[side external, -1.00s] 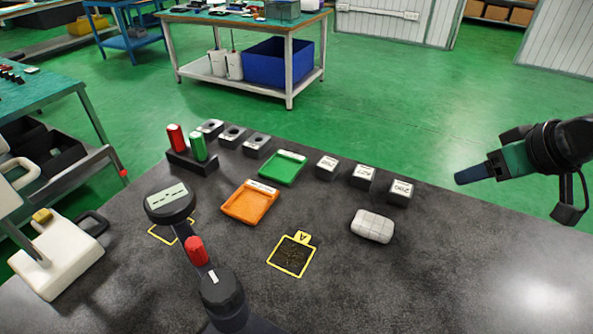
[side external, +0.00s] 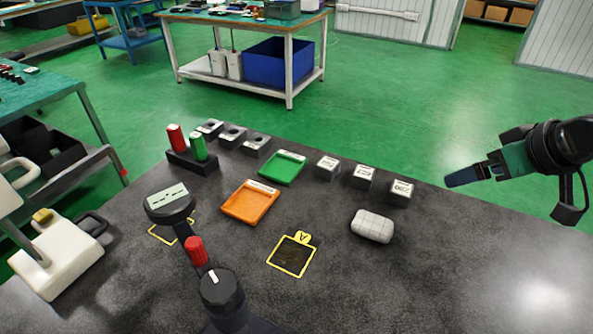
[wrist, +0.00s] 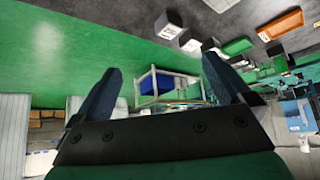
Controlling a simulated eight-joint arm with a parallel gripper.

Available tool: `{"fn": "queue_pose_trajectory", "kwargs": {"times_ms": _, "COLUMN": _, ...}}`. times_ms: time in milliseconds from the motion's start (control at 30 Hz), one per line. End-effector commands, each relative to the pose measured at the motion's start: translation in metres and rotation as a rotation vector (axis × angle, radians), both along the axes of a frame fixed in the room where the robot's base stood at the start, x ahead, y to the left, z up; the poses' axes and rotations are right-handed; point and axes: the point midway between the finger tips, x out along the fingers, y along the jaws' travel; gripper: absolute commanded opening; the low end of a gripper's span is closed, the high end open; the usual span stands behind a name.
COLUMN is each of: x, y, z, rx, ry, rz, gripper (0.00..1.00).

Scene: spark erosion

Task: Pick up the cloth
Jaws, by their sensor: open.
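The cloth (side external: 372,226) is a pale, grey-white checked, rounded pad lying on the dark worktop, right of centre in the side view. A pale shape at the top edge of the wrist view may be the same cloth, but I cannot tell. My gripper (side external: 461,178) is in the air to the right of the cloth, beyond the worktop's far edge in the picture and well apart from it. In the wrist view my gripper (wrist: 165,88) has its two dark fingers spread wide with nothing between them.
Several grey labelled blocks (side external: 363,177) stand behind the cloth. Green (side external: 283,168) and orange (side external: 250,202) trays and a yellow-outlined square (side external: 291,255) lie to its left. The worktop right of the cloth is clear.

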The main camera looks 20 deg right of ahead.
Motion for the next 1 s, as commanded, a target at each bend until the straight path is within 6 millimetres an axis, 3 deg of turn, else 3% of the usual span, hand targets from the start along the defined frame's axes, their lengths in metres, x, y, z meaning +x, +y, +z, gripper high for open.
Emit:
{"fn": "queue_pose_trajectory", "kwargs": {"times_ms": 267, "x": 0.001, "y": 0.002, "z": 0.000, "rx": -0.004, "ry": 0.008, "rz": 0.012, "gripper": 1.00}}
{"fn": "queue_pose_trajectory", "kwargs": {"times_ms": 467, "x": 0.017, "y": 0.019, "z": -0.003, "rx": -0.049, "ry": 0.109, "rz": 0.157, "gripper": 1.00}}
{"fn": "queue_pose_trajectory", "kwargs": {"times_ms": 733, "x": 0.048, "y": 0.064, "z": -0.036, "rx": -0.143, "ry": 0.326, "rz": 0.505, "gripper": 1.00}}
{"fn": "queue_pose_trajectory", "kwargs": {"times_ms": 1000, "x": 0.059, "y": 0.093, "z": -0.073, "rx": -0.191, "ry": 0.457, "rz": 0.738, "gripper": 1.00}}
